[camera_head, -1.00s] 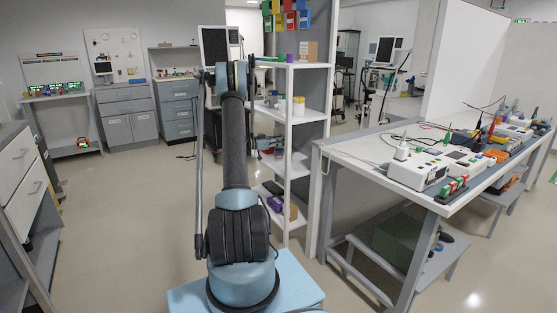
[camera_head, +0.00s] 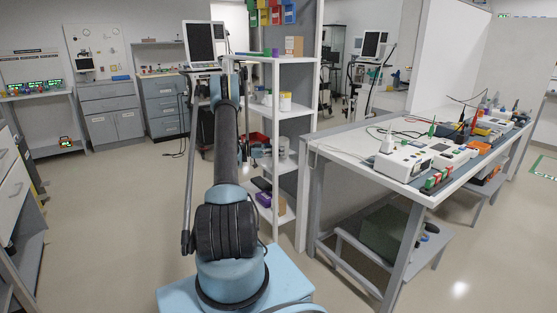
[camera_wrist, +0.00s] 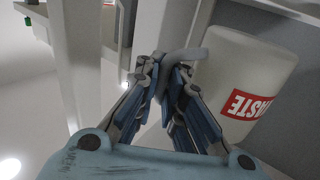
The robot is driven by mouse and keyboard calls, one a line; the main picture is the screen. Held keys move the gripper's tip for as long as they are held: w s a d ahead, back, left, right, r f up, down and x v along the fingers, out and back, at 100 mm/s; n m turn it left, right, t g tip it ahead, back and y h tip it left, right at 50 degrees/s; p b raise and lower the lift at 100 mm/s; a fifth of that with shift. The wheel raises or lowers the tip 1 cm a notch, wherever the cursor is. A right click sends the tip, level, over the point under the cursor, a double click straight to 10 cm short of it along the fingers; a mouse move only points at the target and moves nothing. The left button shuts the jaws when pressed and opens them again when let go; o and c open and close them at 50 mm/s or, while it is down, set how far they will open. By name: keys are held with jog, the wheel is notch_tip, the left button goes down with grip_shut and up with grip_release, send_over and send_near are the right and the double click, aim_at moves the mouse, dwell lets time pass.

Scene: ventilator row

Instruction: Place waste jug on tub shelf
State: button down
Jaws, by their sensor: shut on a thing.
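The waste jug (camera_wrist: 245,65) is a whitish, rounded container with a red label reading "WASTE". It shows at the right of the wrist view. My gripper (camera_wrist: 170,75) is shut on the jug's grey handle, with the jug's body to the right of the fingers. I cannot tell which board is the tub shelf.
A long workbench (camera_head: 350,145) with instruments and cables stands at the right, with a lower shelf beneath. Grey drawer cabinets (camera_head: 110,115) line the back left, and another cabinet (camera_head: 12,180) is close at the left edge. The floor (camera_head: 110,220) on the left is clear.

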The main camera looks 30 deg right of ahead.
jog(key=shift+f, duration=1.75)
jog(key=shift+f, duration=0.1)
jog(key=c, duration=1.7)
grip_release()
